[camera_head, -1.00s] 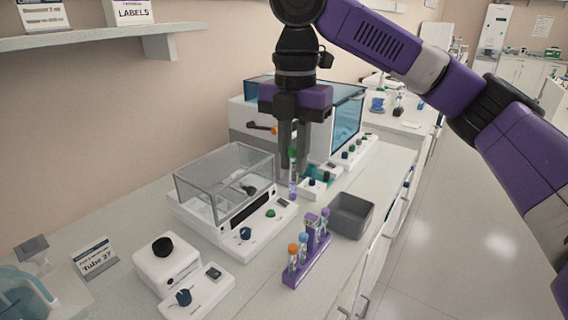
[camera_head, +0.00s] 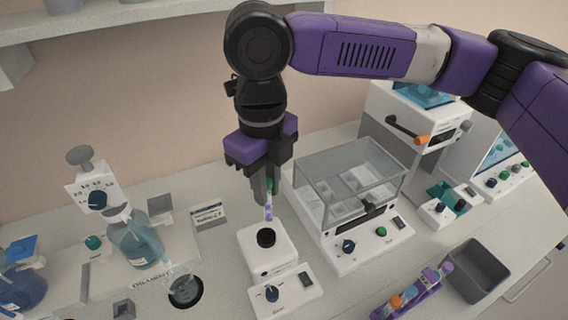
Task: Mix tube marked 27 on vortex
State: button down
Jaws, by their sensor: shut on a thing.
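The vortex mixer (camera_head: 257,252) is a white box with a black round cup (camera_head: 266,238) on top and a control panel with a dark knob (camera_head: 272,293) in front. A number on the tube cannot be read. A small sign (camera_head: 208,215) stands on the bench left of the mixer; its text is too blurred to read surely.
A clear-lidded white machine (camera_head: 350,190) stands right of the mixer. A purple rack (camera_head: 412,292) with capped tubes and a grey bin (camera_head: 477,270) are at the front right. A bottle (camera_head: 137,240) and a dark round drain opening (camera_head: 186,290) are at the left.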

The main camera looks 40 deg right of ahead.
jog(key=shift+w+a+f+n+b, duration=0.1)
jog(key=shift+f+n+b, duration=0.25)
jog(key=shift+f+b, duration=0.5)
jog(key=shift+w+a+f+n+b, duration=0.15)
jog(key=shift+f+n+b, duration=0.25)
jog(key=shift+f+b, duration=0.4)
jog(key=shift+w+a+f+n+b, duration=0.1)
jog(key=shift+f+n+b, duration=0.25)
jog(key=shift+f+b, duration=0.5)
jog(key=shift+s+p, duration=0.1)
jog(key=shift+p, duration=0.3)
jog(key=shift+f, duration=1.2)
dwell(3.9)
